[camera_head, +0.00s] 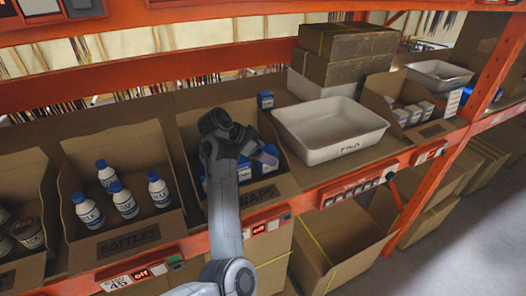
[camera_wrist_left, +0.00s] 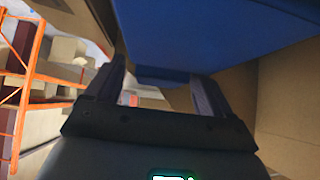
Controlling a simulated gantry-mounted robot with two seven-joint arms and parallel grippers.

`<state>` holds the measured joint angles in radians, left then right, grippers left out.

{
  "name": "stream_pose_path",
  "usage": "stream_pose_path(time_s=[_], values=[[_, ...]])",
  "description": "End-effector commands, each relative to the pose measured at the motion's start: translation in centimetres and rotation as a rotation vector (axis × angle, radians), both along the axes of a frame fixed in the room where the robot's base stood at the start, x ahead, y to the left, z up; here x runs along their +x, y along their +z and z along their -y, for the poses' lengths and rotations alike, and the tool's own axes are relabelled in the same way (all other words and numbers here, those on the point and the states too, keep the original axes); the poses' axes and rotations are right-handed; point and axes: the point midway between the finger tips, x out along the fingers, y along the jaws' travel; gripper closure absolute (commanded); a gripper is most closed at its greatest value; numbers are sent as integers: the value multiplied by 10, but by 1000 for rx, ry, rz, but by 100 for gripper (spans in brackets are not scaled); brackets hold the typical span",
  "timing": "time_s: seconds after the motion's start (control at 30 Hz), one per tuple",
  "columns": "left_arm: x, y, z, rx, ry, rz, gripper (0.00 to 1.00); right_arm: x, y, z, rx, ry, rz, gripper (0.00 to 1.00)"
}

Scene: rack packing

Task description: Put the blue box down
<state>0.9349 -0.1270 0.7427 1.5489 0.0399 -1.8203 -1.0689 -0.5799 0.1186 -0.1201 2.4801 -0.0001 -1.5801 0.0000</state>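My left gripper (camera_head: 266,157) is over the cardboard bin marked SNAPS (camera_head: 262,196). In the left wrist view, my left gripper's fingers (camera_wrist_left: 158,85) stand apart with a blue box (camera_wrist_left: 215,35) between them, and it appears shut on that box. The box fills the upper part of that view; its far end is hidden. In the head view the arm and hand cover most of the bin's inside. Blue shows beside and below the hand, but I cannot tell which part is the held box. My right gripper is not in view.
A white tub (camera_head: 331,130) stands to the right, and a bin of bottles (camera_head: 123,225) to the left. The orange shelf beam (camera_head: 330,190) runs along the front, with a beam overhead.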

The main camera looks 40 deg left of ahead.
Motion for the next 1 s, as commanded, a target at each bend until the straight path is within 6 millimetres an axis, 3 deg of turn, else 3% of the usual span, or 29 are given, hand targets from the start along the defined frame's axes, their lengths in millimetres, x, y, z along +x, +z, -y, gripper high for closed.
stream_pose_path(time_s=[0.37, 0.67, 0.73, 1.0], values=[[-4, 7, -3, 1, 2, 3, 17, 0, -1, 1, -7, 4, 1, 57], [-37, 43, -19, 3, 4, 6, 17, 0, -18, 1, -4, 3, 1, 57], [-43, 60, -20, -2, 0, 0, 17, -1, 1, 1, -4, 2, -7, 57], [-60, 78, -29, -1, 0, -1, 17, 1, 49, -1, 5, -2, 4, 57]])
